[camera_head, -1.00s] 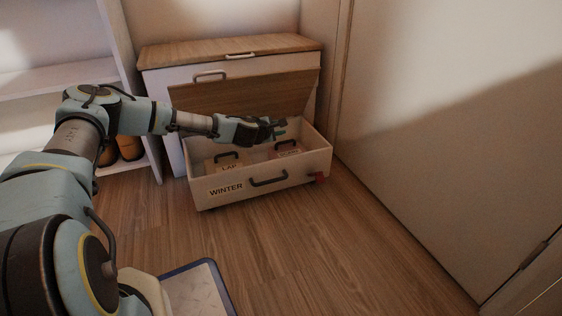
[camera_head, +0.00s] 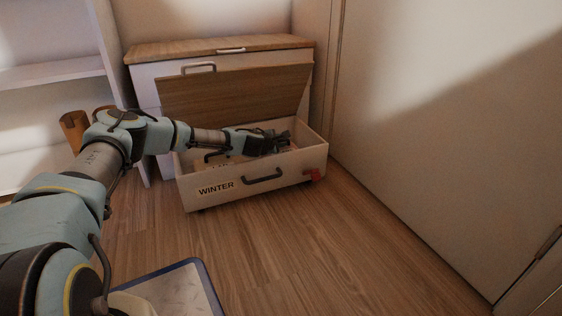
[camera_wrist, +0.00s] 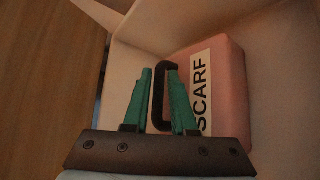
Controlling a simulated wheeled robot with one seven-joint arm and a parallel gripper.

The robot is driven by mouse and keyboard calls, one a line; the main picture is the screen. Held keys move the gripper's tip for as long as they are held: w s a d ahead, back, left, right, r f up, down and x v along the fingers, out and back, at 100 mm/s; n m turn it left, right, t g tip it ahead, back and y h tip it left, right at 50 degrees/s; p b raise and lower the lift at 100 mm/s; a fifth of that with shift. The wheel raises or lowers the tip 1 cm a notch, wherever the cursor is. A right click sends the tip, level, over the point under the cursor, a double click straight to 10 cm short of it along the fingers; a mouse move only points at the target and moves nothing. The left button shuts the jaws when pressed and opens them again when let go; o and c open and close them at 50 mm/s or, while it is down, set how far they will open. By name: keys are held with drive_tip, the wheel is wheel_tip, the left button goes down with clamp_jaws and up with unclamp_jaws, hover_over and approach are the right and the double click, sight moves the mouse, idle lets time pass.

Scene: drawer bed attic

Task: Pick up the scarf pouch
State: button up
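The scarf pouch (camera_wrist: 228,85) is a pink block with a white label reading SCARF and a dark loop handle (camera_wrist: 160,97). In the wrist view it sits in a corner of the open drawer box marked WINTER (camera_head: 213,189). My gripper (camera_wrist: 160,72) has two green fingers set apart, one on each side of the handle in the picture. Whether they touch the handle I cannot tell. In the head view my gripper (camera_head: 283,140) is down in the right part of the box and hides most of the pouch.
A second pouch with a dark handle (camera_head: 216,155) lies in the left part of the box, partly hidden by my arm. The raised wooden lid (camera_head: 235,95) stands behind. A wall is close on the right.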

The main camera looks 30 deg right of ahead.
drive_tip(key=shift+d, duration=0.1)
clamp_jaws()
idle(1.4)
